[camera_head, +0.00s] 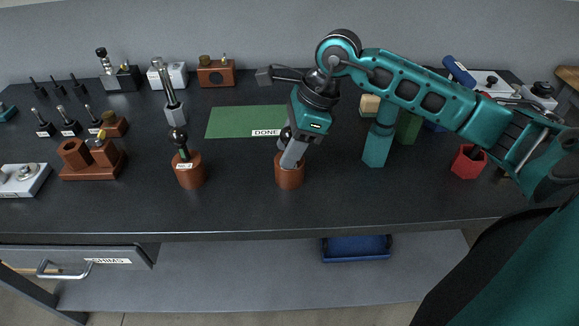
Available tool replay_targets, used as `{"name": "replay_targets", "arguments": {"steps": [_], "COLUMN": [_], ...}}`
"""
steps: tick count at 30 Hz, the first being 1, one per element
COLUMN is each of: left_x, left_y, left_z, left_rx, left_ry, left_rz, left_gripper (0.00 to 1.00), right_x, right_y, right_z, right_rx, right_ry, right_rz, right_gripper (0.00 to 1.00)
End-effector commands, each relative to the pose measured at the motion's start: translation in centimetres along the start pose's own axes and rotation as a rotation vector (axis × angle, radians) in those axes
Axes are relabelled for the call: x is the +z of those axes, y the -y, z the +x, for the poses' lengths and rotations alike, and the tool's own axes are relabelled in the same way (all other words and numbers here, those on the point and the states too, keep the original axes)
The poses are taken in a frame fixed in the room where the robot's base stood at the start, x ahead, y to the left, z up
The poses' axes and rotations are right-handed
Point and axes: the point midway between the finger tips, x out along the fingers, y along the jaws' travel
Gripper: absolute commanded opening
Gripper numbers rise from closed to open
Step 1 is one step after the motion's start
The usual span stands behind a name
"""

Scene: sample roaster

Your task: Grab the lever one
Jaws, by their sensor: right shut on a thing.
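My right gripper (291,158) comes down from the right and is shut on a lever (284,136) with a dark round knob. The lever stands in a round reddish-brown base (289,178) near the middle of the bench. The fingers cover most of its shaft, and I see no label on it. To its left, a second dark-knobbed lever (178,138) stands in a similar brown base (190,175) and carries a white tag that seems to read NO 2. My left gripper is not in view.
A green mat (235,122) labelled DONE lies behind the levers, partly behind my gripper. A teal post (376,146) and a red hexagonal cup (468,160) stand to the right. Several small tools and a brown stand (92,170) fill the left. The front bench strip is clear.

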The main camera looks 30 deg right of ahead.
Motion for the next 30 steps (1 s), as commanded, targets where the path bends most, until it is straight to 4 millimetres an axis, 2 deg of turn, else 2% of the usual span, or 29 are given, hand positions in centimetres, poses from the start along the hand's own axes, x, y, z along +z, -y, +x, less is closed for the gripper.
{"name": "replay_targets", "arguments": {"steps": [1,5,20,26,30], "left_x": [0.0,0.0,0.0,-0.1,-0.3], "left_y": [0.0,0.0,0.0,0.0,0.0], "left_z": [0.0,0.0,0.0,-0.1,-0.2], "left_rx": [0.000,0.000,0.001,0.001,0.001], "left_ry": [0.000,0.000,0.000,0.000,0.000], "left_rz": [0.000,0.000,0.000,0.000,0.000], "left_gripper": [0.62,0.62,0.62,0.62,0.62], "right_x": [0.0,0.0,0.1,0.8,1.9], "right_y": [0.0,0.0,0.1,0.1,0.2], "right_z": [0.0,0.0,-0.3,-1.8,-4.4], "right_rx": [0.000,0.000,-0.002,-0.005,-0.008], "right_ry": [0.000,0.000,0.002,0.004,0.005], "right_rz": [0.000,0.000,-0.001,-0.002,-0.003], "right_gripper": [0.11,0.00,0.00,0.00,0.00]}}
